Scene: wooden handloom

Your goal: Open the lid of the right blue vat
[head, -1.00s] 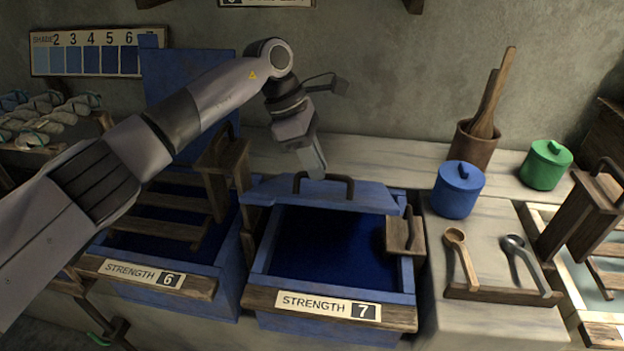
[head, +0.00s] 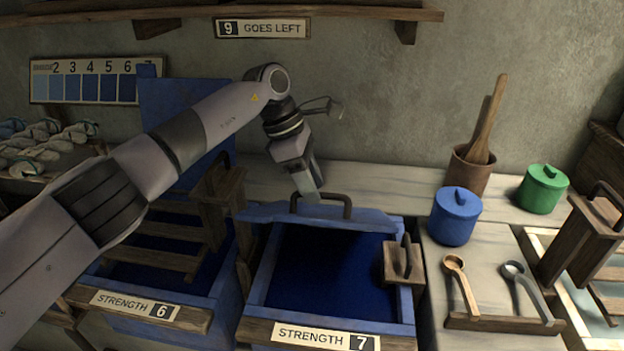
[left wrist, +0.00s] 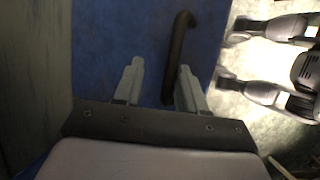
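The right blue vat (head: 406,303) bears the label "STRENGTH 7" and shows dark blue inside. Its blue lid (head: 375,219) is raised at the back edge, leaning back and seen at a shallow angle. The lid's dark bar handle (head: 347,205) is on its upper part. My left gripper (head: 314,197) is at this handle. In the left wrist view the gripper (left wrist: 160,78) is open, with the handle (left wrist: 177,50) in the gap between its fingers, nearer the right finger. I cannot tell whether they touch. My right gripper is not in view.
The left vat (head: 225,290), labelled "STRENGTH 6", has its lid (head: 165,105) upright. A small wooden block with a handle (head: 402,266) sits on the right vat's rim. A blue pot (head: 455,222), green pot (head: 541,190) and spoons (head: 461,282) are to the right.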

